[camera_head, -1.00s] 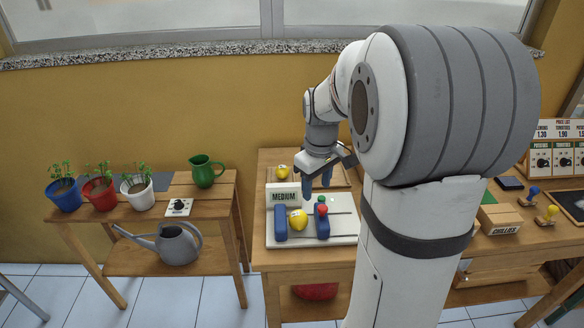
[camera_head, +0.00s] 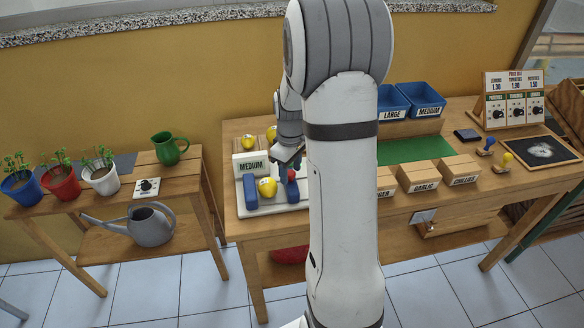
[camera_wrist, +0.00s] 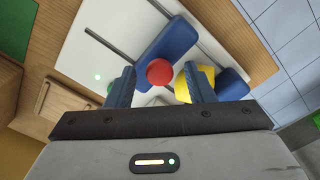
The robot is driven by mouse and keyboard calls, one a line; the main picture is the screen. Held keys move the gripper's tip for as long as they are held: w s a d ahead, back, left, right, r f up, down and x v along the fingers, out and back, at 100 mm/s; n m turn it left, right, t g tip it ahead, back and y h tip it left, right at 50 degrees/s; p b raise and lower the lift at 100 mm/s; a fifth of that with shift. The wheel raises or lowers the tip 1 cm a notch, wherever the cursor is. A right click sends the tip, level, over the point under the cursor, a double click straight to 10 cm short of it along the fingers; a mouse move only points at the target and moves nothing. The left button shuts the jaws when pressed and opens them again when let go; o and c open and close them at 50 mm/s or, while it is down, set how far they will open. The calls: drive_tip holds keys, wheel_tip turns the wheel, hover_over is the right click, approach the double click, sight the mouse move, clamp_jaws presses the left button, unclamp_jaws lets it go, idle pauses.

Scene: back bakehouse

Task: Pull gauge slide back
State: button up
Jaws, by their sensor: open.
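The gauge is a white board (camera_head: 262,211) with two blue blocks, rails and a MEDIUM sign (camera_head: 251,165). A yellow lemon (camera_head: 267,187) lies between the left blue block (camera_head: 250,191) and the gauge slide, a blue block (camera_wrist: 168,52) with a red knob (camera_wrist: 159,72). In the head view my arm partly hides the slide. My gripper (camera_head: 290,165) is at the slide's knob from above. In the wrist view its open blue fingers (camera_wrist: 161,88) stand on either side of the red knob; I cannot tell whether they touch it. The lemon shows behind one finger.
More yellow fruit (camera_head: 248,142) lies behind the sign. Right of my arm are blue bins (camera_head: 417,101), a green mat (camera_head: 414,149) and labelled wooden boxes (camera_head: 419,175). A side table at left holds flowerpots and a green jug (camera_head: 169,149).

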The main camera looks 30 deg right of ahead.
clamp_jaws()
idle(0.5)
